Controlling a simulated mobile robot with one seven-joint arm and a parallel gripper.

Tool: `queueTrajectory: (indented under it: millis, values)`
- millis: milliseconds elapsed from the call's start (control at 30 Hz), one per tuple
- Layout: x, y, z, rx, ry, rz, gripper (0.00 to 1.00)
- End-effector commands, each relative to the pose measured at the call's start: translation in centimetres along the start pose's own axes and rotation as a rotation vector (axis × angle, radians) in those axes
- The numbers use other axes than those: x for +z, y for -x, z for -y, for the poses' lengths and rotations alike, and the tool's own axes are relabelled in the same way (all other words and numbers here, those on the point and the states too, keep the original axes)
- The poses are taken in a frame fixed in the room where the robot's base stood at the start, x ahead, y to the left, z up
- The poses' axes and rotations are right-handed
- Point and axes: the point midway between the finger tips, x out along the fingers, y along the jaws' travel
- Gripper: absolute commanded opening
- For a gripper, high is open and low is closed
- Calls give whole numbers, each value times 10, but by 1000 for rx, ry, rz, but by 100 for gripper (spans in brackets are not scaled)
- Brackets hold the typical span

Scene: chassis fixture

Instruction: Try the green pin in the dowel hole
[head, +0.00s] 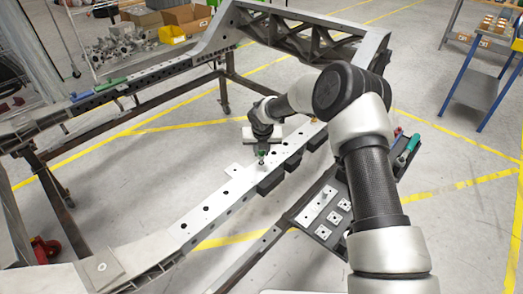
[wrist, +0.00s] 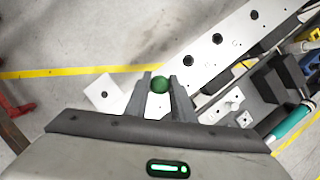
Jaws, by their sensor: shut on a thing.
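The green pin (wrist: 160,85) shows as a round green head between the two grey fingers of my gripper (wrist: 161,80) in the wrist view. My gripper is shut on it. In the head view my gripper (head: 262,149) points down over the pale chassis rail (head: 215,205), with a bit of green at its tip. The rail also shows in the wrist view (wrist: 190,62), with several dark holes along it. The pin's lower end is hidden in the wrist view. I cannot tell whether it is in a hole, or which hole is the dowel hole.
A dark tray (head: 304,222) with a pale plate and small square pieces stands right of the rail. A green-handled tool (head: 412,143) lies beyond it. Black blocks (head: 270,184) sit along the rail's side. A blue-legged cart (head: 475,92) stands at the right.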

Motion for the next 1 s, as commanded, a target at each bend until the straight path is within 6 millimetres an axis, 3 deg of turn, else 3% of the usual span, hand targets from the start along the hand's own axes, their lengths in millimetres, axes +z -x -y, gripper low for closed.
queueTrajectory:
  millis: [633, 667, 767, 1000]
  values:
    - [-1, -3, 0, 0, 0, 0, 0]
    - [-1, -3, 0, 0, 0, 0, 26]
    - [-1, -3, 0, 0, 0, 0, 42]
    - [-1, -3, 0, 0, 0, 0, 44]
